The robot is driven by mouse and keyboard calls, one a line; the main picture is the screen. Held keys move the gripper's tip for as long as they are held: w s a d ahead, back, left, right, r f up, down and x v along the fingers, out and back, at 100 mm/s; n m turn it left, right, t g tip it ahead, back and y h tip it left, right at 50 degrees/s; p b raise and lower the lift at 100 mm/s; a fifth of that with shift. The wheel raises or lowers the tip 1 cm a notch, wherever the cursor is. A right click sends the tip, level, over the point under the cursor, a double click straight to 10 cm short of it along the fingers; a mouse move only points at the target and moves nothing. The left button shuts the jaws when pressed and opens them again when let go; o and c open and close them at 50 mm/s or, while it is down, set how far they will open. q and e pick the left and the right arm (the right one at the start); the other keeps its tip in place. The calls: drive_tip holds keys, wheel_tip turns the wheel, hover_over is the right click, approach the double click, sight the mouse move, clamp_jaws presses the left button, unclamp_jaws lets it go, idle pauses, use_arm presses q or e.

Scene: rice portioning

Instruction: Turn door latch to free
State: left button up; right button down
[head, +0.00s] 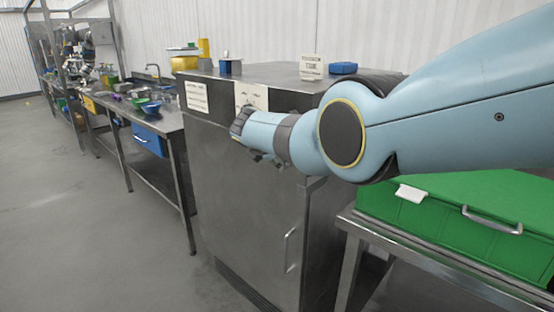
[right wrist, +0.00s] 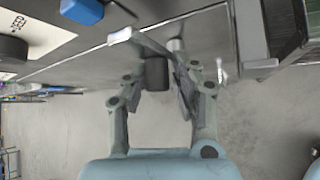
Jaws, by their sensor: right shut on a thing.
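The grey metal cabinet (head: 225,180) stands in the middle of the head view, with its door shut and a vertical bar handle (head: 290,250) low on the right. My right arm reaches across the cabinet's upper front. My right gripper (head: 262,158) is near the top of the door, largely hidden behind its own wrist. In the right wrist view, the gripper (right wrist: 160,78) is shut on a dark block (right wrist: 157,73) at the cabinet front, which looks like the door latch. The latch's turn angle cannot be told. My left gripper is out of view.
A green crate (head: 450,215) stands on a metal table just right of the cabinet. A sign card (head: 312,67) and a blue block (head: 343,68) are on the cabinet top. A steel bench (head: 165,122) with bowls runs along the left. The floor at front left is clear.

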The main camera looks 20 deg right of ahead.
drive_tip(key=shift+w+r, duration=0.2)
drive_tip(key=shift+w, duration=0.05)
drive_tip(key=shift+g, duration=0.3)
drive_tip(key=shift+w+a+r, duration=0.1)
drive_tip(key=c, duration=1.4)
unclamp_jaws()
drive_tip(key=shift+n, duration=0.3)
drive_tip(key=shift+o, duration=1.4)
drive_tip(key=shift+w+f, duration=0.15)
drive_tip(key=shift+f, duration=0.1)
drive_tip(key=v, duration=1.2)
